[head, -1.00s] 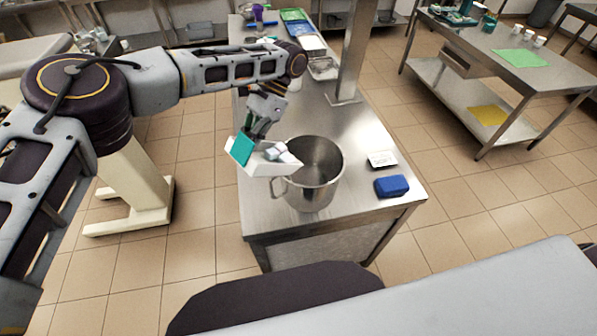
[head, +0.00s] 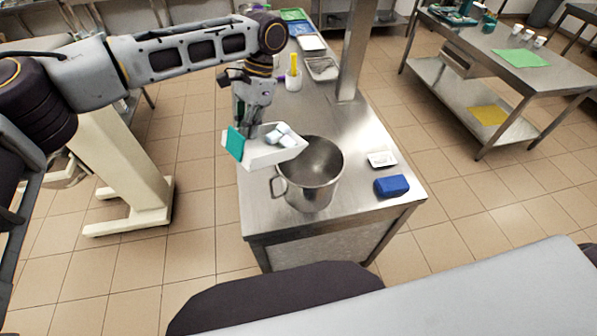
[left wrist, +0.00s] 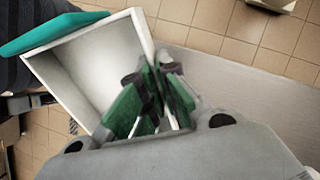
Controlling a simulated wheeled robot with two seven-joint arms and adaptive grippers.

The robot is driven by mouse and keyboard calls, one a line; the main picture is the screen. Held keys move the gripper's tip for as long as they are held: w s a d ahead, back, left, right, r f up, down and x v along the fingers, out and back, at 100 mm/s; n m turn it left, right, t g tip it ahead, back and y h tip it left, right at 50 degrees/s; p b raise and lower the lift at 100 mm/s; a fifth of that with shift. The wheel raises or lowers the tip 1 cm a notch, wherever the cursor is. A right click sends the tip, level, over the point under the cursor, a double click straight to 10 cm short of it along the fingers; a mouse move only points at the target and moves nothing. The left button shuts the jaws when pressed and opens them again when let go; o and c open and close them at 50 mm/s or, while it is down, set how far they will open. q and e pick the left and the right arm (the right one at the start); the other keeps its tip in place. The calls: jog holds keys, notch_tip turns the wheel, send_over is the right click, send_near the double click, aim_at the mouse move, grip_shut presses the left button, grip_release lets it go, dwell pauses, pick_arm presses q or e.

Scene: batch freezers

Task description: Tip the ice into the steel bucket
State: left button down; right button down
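The steel bucket (head: 309,188) stands upright on the steel bench, its open mouth upward and a handle on its left side. A white bin (head: 266,156) with a teal end panel (head: 235,144) is at the bucket's upper left, its right end close to the rim. Several pale ice cubes (head: 280,134) lie in the bin. My left gripper (head: 254,130) is shut on the bin's wall. In the left wrist view its green fingers (left wrist: 152,98) overlap a wall of the white bin (left wrist: 90,62); no ice shows there. My right gripper is not in view.
A blue block (head: 391,186) and a small white dish (head: 382,159) lie right of the bucket. A steel post (head: 356,50) rises from the bench behind it. A white cup with a yellow tool (head: 293,78) and trays (head: 322,68) stand farther back.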

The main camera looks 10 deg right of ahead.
pick_arm(q)
jog(key=shift+r+t+h, duration=0.6)
jog(key=shift+r+h, duration=0.4)
jog(key=shift+r, duration=0.5)
jog(key=shift+r+t+h, duration=0.6)
jog(key=shift+r+h, duration=0.4)
jog(key=shift+r, duration=0.45)
jog(key=shift+f, duration=0.1)
